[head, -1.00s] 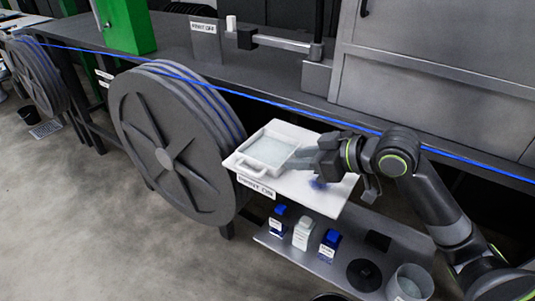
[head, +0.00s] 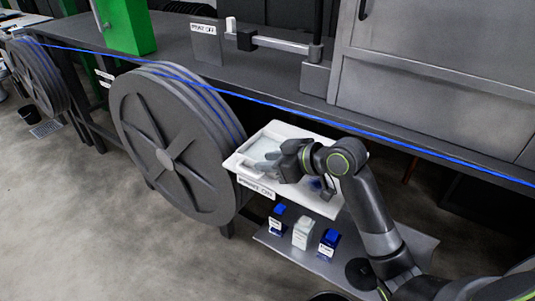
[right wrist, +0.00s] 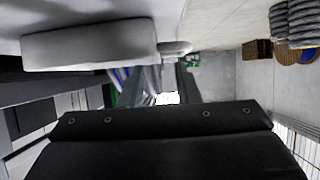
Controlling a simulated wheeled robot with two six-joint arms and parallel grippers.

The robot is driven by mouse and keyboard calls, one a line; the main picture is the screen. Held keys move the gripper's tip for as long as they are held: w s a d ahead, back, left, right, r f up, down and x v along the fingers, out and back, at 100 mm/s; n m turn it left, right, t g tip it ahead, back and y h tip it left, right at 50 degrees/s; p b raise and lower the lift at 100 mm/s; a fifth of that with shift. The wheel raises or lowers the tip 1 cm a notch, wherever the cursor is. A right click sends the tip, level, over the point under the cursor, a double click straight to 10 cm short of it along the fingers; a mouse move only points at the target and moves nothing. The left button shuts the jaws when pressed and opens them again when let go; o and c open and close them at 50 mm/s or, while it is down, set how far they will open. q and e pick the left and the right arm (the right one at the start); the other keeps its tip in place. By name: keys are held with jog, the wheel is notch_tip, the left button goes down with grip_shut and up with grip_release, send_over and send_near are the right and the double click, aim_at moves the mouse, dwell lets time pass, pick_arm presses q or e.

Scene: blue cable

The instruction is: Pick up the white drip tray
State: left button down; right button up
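The white drip tray (head: 262,148) is a shallow square tray with a raised rim. It lies on the white shelf board (head: 325,207) beside the big grey reel, its left and back parts showing. My right gripper (head: 270,168) reaches over the tray from the right and hides its right part. Whether the fingers touch the tray or are apart from each other is unclear. In the right wrist view a pale rounded block (right wrist: 90,45) is close at the upper left; I cannot tell what it is. My left gripper is out of view.
The blue cable (head: 290,104) runs across, behind the tray. The grey reel (head: 165,145) stands at the tray's left. A lower shelf (head: 285,245) holds small bottles with blue (head: 328,243) and white (head: 302,232) caps. Open floor lies at the lower left.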

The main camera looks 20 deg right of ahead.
jog(key=shift+p+x, duration=0.35)
jog(key=shift+x, duration=1.55)
jog(key=shift+d, duration=0.15)
jog(key=shift+c, duration=0.4)
grip_shut()
